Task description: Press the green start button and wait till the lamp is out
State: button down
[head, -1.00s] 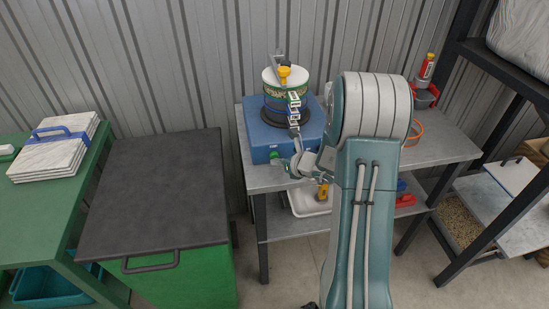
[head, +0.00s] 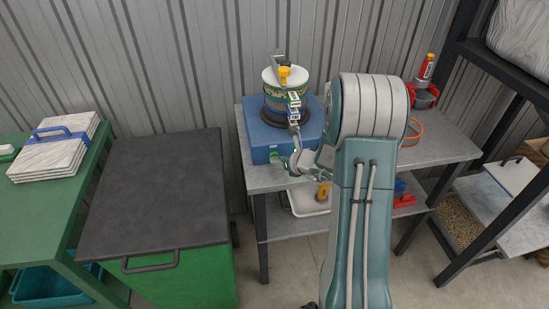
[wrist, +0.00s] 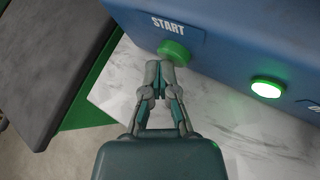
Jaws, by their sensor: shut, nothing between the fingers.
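The green start button (wrist: 174,51) sits on the front of the blue machine (wrist: 230,35), under the word START, in the wrist view. My gripper (wrist: 159,64) is shut and empty, its fingertips right at the button's lower left; I cannot tell whether they touch it. The lamp (wrist: 267,88) glows bright green to the right of the button. In the head view the blue machine (head: 262,142) stands on the grey bench, and my gripper (head: 284,165) is at its front, close to the button (head: 274,155).
A printed drum (head: 284,92) with a yellow knob stands on the machine. A dark-lidded green bin (head: 155,190) stands left. A white tray (head: 305,200) is below.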

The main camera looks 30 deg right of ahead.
jog(key=shift+s, duration=0.1)
dwell(0.3)
jog(key=shift+s+a, duration=0.25)
jog(key=shift+s, duration=0.55)
jog(key=shift+s, duration=0.1)
jog(key=s, duration=0.2)
jog(key=s+a, duration=0.1)
jog(key=s, duration=0.1)
jog(key=shift+s+a, duration=0.2)
jog(key=shift+s, duration=0.1)
dwell(0.4)
